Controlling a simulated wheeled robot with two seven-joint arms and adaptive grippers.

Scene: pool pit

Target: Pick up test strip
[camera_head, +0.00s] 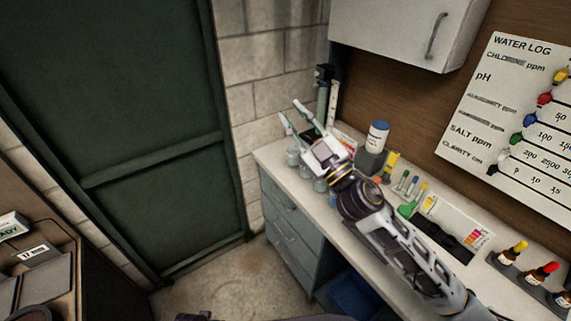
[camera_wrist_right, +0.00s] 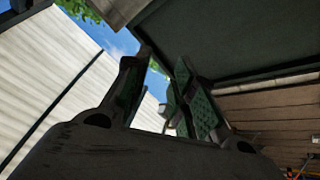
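My right gripper (camera_head: 291,111) is open over the far left end of the counter, its fingers pointing up and to the left. In the right wrist view, its two fingers (camera_wrist_right: 164,65) stand apart against sky, a pale ribbed wall and a dark panel, with no strip visible between them. I cannot single out the test strip with certainty. Several thin pieces with coloured ends (camera_head: 410,184) lie on the counter right of the gripper, too small to tell what they are. A white bottle with a blue cap (camera_head: 377,137) stands behind the gripper. My left gripper is out of view.
The white counter (camera_head: 264,156) carries several jars (camera_head: 293,157), a colour chart card (camera_head: 474,238) and dropper bottles (camera_head: 512,251). A wall cabinet (camera_head: 400,30) hangs above. The water log board (camera_head: 515,100) is on the back wall. A dark green door (camera_head: 110,110) stands left.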

